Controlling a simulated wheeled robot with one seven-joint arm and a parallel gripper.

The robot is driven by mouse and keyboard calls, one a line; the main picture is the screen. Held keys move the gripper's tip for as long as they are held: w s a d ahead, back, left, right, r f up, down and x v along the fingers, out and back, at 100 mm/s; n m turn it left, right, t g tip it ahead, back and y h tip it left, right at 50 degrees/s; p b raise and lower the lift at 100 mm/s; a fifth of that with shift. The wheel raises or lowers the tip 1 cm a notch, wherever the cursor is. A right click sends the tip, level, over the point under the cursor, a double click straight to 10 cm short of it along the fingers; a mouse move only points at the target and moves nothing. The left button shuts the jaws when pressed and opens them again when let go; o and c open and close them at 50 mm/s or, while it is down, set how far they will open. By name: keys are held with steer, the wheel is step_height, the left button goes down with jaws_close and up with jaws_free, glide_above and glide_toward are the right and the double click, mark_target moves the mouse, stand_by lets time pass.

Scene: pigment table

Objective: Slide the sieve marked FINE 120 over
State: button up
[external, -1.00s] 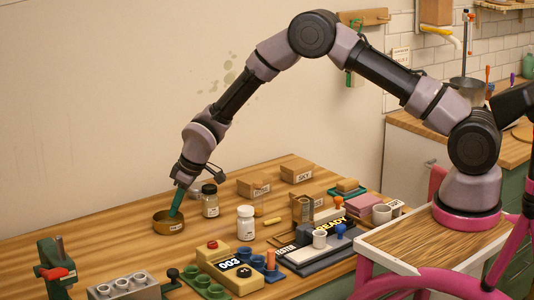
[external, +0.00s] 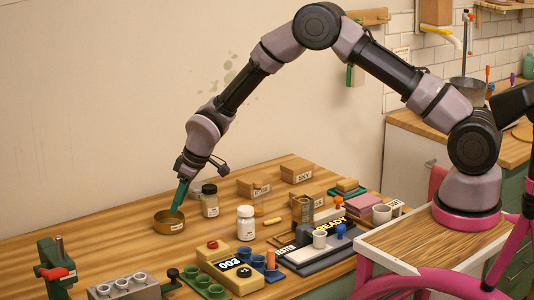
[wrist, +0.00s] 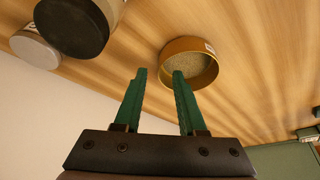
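A round brass-coloured sieve (external: 168,227) with a white label stands on the table; the label's print is too small to read. It also shows in the wrist view (wrist: 208,72), with its grey mesh visible inside the rim. My gripper (external: 175,209) points down at the sieve, its green fingertips at or just above the rim. In the wrist view the fingers of my gripper (wrist: 159,73) are spread with nothing between them. The right finger overlaps the sieve's near wall, the left finger is outside it. I cannot tell whether the right finger touches the sieve.
Jars (external: 210,207) and a white bottle (external: 245,228) stand right of the sieve. A scale (external: 231,272), green cups (external: 196,277) and a grey block with holes (external: 123,290) are at the front. Wooden blocks (external: 296,175) sit behind. The table left of the sieve is clear.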

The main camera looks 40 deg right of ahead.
steer(key=v, duration=0.8)
steer(key=shift+s+r, duration=0.2)
steer(key=shift+r, duration=0.15)
steer(key=shift+d, duration=0.1)
steer(key=s+d+r+m+t, duration=0.1)
steer(key=s+d+r+m, duration=0.3)
steer(key=d+r, duration=0.75)
steer(key=s+d+r+m+t, duration=0.1)
steer(key=s+d+r+m, duration=0.1)
steer(key=s+d+r, duration=0.9)
steer(key=s+d+r+m+t, duration=0.1)
steer(key=s+d+r+m, duration=0.2)
steer(key=s, duration=0.7)
steer(key=s+d+r+m, duration=0.3)
steer(key=s+d+r, duration=0.3)
steer(key=s+d, duration=0.2)
steer(key=shift+s+r+t+h, duration=0.2)
steer(key=shift+s+t+h, duration=0.2)
steer(key=shift+s, duration=0.75)
steer(key=shift+d, duration=0.1)
stand_by(1.4)
